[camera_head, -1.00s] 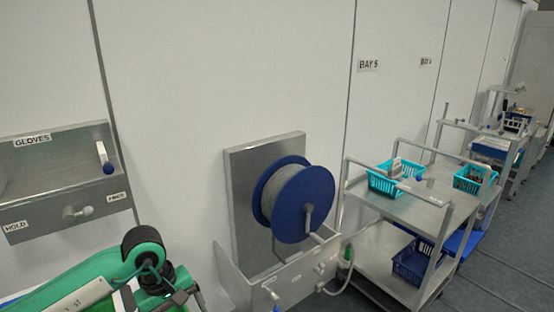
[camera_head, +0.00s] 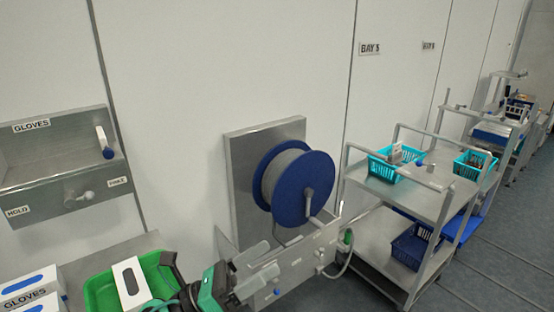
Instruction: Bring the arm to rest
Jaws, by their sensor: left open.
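My left gripper (camera_head: 258,272) is at the bottom middle of the head view, with green and black wrist parts and grey fingers. Its fingers are apart and I see nothing held between them. It appears in front of the metal panel under the hose reel (camera_head: 305,190); whether it touches the panel I cannot tell. My right gripper is not in view.
A green tray (camera_head: 100,292) with a white box (camera_head: 131,283) stands at lower left, beside glove boxes (camera_head: 28,290). A steel gloves dispenser (camera_head: 60,160) hangs on the wall. A trolley (camera_head: 408,200) with turquoise baskets (camera_head: 393,164) stands at right. Floor is clear at lower right.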

